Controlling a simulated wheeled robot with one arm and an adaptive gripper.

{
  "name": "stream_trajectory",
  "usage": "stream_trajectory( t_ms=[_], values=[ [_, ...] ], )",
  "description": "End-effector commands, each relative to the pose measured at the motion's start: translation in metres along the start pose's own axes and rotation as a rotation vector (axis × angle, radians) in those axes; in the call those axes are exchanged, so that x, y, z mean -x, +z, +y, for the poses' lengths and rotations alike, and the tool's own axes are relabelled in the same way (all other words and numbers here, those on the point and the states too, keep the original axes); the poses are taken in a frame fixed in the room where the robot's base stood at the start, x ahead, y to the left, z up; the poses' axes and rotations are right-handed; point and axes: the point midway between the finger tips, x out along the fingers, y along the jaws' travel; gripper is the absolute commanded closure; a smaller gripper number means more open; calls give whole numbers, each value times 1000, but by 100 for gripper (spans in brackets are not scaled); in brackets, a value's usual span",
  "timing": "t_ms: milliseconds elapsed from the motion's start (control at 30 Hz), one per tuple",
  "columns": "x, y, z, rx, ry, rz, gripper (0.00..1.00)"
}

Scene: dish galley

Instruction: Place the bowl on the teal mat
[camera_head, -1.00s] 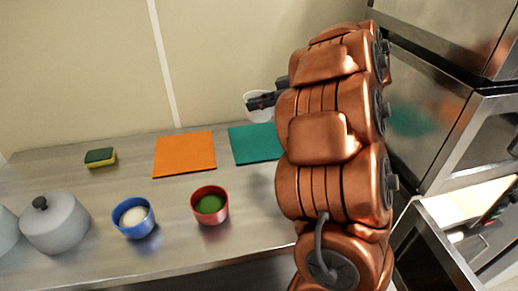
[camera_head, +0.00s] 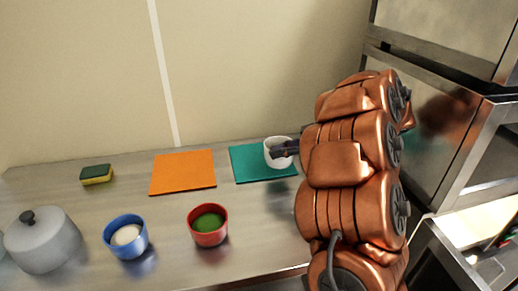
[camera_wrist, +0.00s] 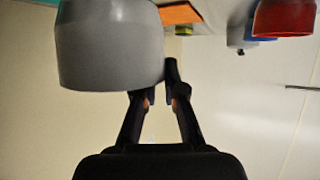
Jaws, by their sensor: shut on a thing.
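The white bowl (camera_head: 277,160) is upright at the right part of the teal mat (camera_head: 248,166) in the head view. I cannot tell whether its base touches the mat or is just above it. My gripper (camera_head: 285,149) reaches in from the right and is shut on the bowl's near-right wall. In the wrist view the bowl (camera_wrist: 110,45) looks grey and fills the upper left, with my gripper's fingers (camera_wrist: 160,85) at its edge. The bowl's underside is hidden. My arm covers the counter right of the mat.
An orange mat (camera_head: 183,172) lies left of the teal one. A red bowl with green contents (camera_head: 208,238) and a blue bowl with pale contents (camera_head: 126,250) stand in front. A sponge (camera_head: 97,175) and a grey lidded pot (camera_head: 45,250) are at left. Steel equipment (camera_head: 450,130) stands at right.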

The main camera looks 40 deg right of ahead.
Motion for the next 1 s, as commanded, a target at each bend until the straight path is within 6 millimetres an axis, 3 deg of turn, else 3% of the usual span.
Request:
stream_trajectory(
  t_ms=[200,433,667,1000],
  values=[
    [-34,-14,31,3,-3,5,100],
    [-60,-21,56,0,-1,3,100],
    [-69,-22,63,1,0,3,100],
    [-83,8,62,-1,0,3,100]
  ],
)
